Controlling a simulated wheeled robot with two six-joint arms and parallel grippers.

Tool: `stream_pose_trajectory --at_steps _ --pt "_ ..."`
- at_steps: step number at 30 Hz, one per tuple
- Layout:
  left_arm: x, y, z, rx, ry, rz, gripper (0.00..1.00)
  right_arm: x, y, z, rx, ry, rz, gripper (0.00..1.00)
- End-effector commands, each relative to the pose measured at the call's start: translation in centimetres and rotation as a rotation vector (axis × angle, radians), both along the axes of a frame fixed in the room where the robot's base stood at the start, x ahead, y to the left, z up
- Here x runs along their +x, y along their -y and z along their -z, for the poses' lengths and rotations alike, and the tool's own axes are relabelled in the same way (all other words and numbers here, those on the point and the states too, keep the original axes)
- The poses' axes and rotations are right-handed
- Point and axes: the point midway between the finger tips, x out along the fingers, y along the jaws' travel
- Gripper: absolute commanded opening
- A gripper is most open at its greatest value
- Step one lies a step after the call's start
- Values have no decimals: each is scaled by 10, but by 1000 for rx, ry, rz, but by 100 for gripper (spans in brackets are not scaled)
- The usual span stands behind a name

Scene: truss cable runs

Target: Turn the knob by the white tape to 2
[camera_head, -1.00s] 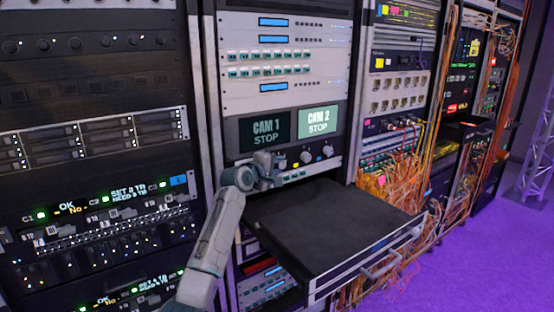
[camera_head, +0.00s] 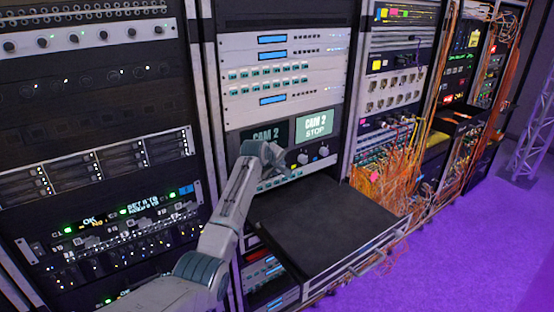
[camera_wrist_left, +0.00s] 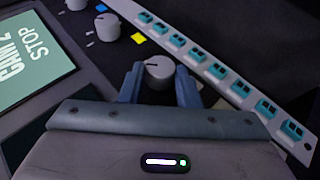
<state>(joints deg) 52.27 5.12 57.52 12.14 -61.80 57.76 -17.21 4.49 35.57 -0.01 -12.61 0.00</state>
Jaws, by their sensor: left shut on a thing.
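My left gripper (camera_head: 264,155) is at the panel below the two screens. In the left wrist view its fingers (camera_wrist_left: 159,84) are shut on a round pale knob (camera_wrist_left: 158,70), one finger on each side. The knob's pointer and numbers cannot be read. No white tape can be made out at this knob; the gripper may hide it. A second knob (camera_wrist_left: 107,26) has yellow tape (camera_wrist_left: 138,38) beside it, and a third knob (camera_wrist_left: 76,4) is near blue tape (camera_wrist_left: 101,7). Two free knobs also show in the head view (camera_head: 302,157). My right gripper is not in view.
The bright screen (camera_head: 314,125) reads CAM 2 STOP. The dark screen (camera_head: 264,135) is partly hidden by my gripper. A row of teal buttons (camera_wrist_left: 198,56) runs beside the knobs. A black pulled-out drawer (camera_head: 322,215) juts out below, with orange cables (camera_head: 380,180) to its right.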

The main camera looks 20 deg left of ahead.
Motion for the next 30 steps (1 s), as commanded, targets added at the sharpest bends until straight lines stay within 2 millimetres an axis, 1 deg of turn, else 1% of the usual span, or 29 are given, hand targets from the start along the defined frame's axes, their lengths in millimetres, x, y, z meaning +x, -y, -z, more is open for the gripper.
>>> stream_pose_trajectory --at_steps 1,6,21,22,25,30 --pt "0 1 -3 10 -15 1 7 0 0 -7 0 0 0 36" --pt "1 1 -1 39 -51 2 7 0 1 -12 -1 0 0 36" --pt "1 1 1 50 -65 0 7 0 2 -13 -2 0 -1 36" --pt "1 1 1 50 -65 0 32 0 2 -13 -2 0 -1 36" --pt "1 1 0 50 -65 0 51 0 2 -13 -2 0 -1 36" --pt "1 1 0 50 -63 0 52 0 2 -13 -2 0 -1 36"
